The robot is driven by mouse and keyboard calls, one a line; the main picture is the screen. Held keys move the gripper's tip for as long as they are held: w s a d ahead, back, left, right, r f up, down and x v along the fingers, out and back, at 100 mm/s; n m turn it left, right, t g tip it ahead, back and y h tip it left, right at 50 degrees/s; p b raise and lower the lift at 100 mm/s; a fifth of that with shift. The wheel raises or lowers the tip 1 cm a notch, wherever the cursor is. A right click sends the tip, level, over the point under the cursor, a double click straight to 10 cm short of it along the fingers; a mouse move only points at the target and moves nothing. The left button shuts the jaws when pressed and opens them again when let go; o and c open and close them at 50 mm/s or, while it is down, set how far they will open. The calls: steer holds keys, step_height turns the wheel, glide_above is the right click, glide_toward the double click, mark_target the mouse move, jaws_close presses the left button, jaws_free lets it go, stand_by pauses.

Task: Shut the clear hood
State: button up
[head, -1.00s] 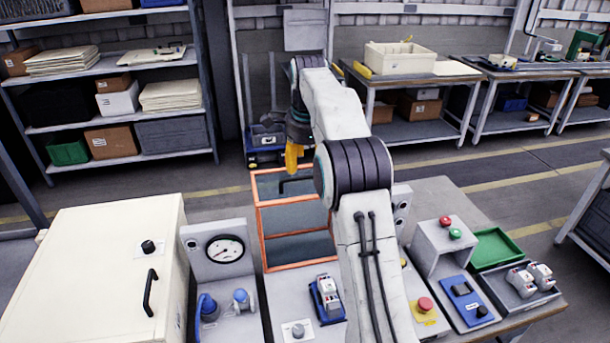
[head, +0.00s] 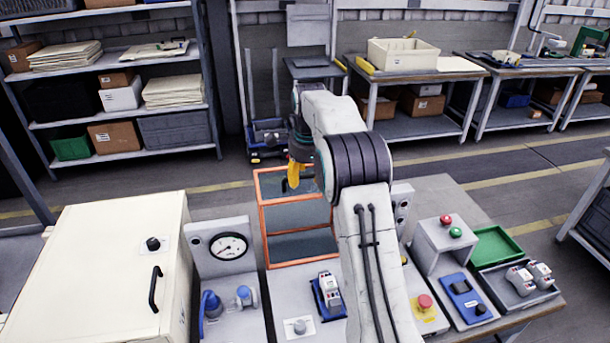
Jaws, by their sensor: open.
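The clear hood (head: 262,222) has an orange frame and see-through panels. It stands at the middle of the bench, behind the front fixtures, and looks raised, but its exact angle is hard to tell. A dark handle (head: 287,186) shows near its far upper edge. My gripper (head: 295,180), with yellow fingers, points down at that upper edge, close to the handle. The jaws are open and nothing shows between them. Whether a finger touches the handle cannot be told. My white arm covers the hood's right side.
A cream cabinet (head: 95,265) and a gauge panel (head: 205,240) stand left of the hood. A blue-based device (head: 328,298) and a knob plate (head: 298,327) sit in front. Right of my arm are a red button box (head: 425,308), a button stand (head: 432,240) and a green tray (head: 497,246).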

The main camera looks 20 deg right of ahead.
jaws_close()
steer(key=shift+s+f, duration=0.1)
steer(key=shift+s, duration=0.05)
stand_by(0.4)
